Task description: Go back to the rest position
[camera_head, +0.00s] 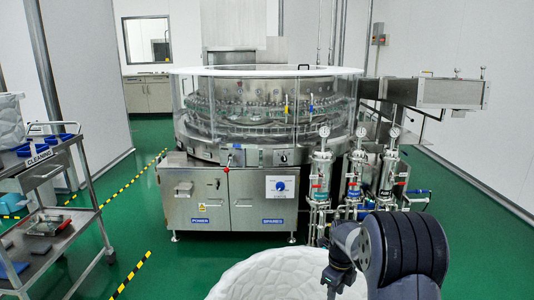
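My arm is at the lower right of the head view, a thick dark grey link with a lighter grey joint beside it. A small black part at the end of the arm, which looks like my gripper (337,278), hangs low at the bottom edge, in front of a white rounded surface. Its fingers cannot be made out, so I cannot tell whether it is open or shut. No held object is visible.
The rotary washer (235,190) with its clear round guard stands ahead. Filter housings (355,180) stand at its right. A steel cart (45,215) with trays is at left. A white faceted rounded thing (262,278) fills the bottom centre. Green floor (185,265) lies clear between cart and washer.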

